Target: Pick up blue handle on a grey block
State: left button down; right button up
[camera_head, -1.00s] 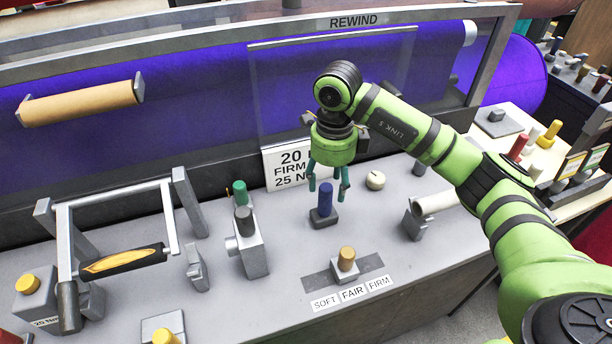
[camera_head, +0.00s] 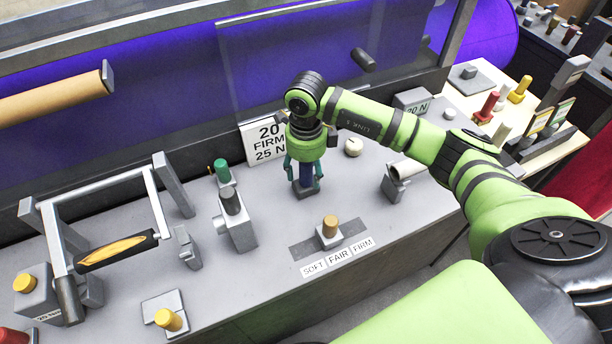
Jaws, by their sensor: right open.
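The blue handle (camera_head: 306,174) stands upright on its small dark grey block (camera_head: 303,191) on the grey bench top, in the middle of the head view. My right gripper (camera_head: 304,181) points down over it, with one green finger on each side of the handle. The fingers are apart and open around the handle. Whether they touch it cannot be told. The gripper body hides the handle's top. My left gripper is not in view.
Left of the handle stand a grey block with a dark knob (camera_head: 231,203) and a green knob (camera_head: 222,171). A cream knob (camera_head: 353,147) and a tube holder (camera_head: 398,180) are to the right. A tan knob (camera_head: 330,226) sits in front. A sign (camera_head: 268,140) stands behind.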

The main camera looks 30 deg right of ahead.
grip_shut()
jog(key=shift+r, duration=0.15)
jog(key=shift+w+r, duration=0.1)
jog(key=shift+r, duration=0.1)
jog(key=r, duration=0.1)
jog(key=r+b, duration=0.2)
jog(key=shift+s+d+r, duration=0.3)
jog(key=shift+s, duration=0.05)
jog(key=s+d+r+b, duration=0.3)
jog(key=s+d+r, duration=0.2)
jog(key=s, duration=0.4)
jog(key=shift+s+d+r+b, duration=0.2)
jog(key=shift+d+r+b, duration=0.2)
jog(key=shift+r, duration=0.5)
jog(key=shift+a, duration=0.1)
